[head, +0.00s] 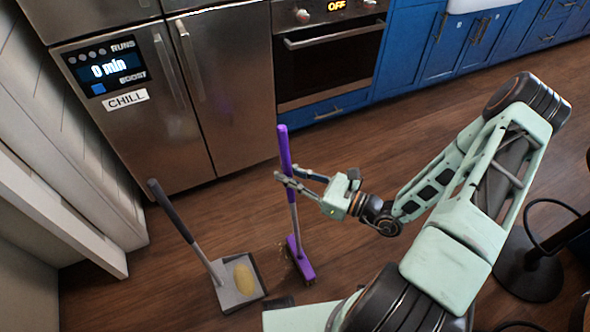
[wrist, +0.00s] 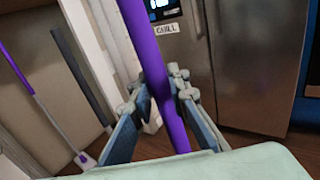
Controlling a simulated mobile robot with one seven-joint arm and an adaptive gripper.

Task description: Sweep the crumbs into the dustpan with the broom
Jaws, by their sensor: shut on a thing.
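The broom has a purple grip (head: 285,151), a pale shaft and a purple head (head: 301,262); it stands nearly upright with its head at the floor. My gripper (head: 290,178) is shut around the lower grip, and the purple handle (wrist: 148,55) runs between the fingers in the wrist view. The grey dustpan (head: 231,297) lies on the floor left of the broom head, apart from it, its long dark handle (head: 171,211) leaning up-left. A yellowish heap of crumbs (head: 244,279) lies in the pan. Fine specks show beside the broom head, too small to tell clearly.
A steel fridge (head: 240,80), an oven (head: 330,65) and blue cabinets (head: 400,55) line the back. A white panelled wall (head: 70,130) bounds the left. A black stand base (head: 528,270) is at right. Wooden floor (head: 390,135) is clear before the oven.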

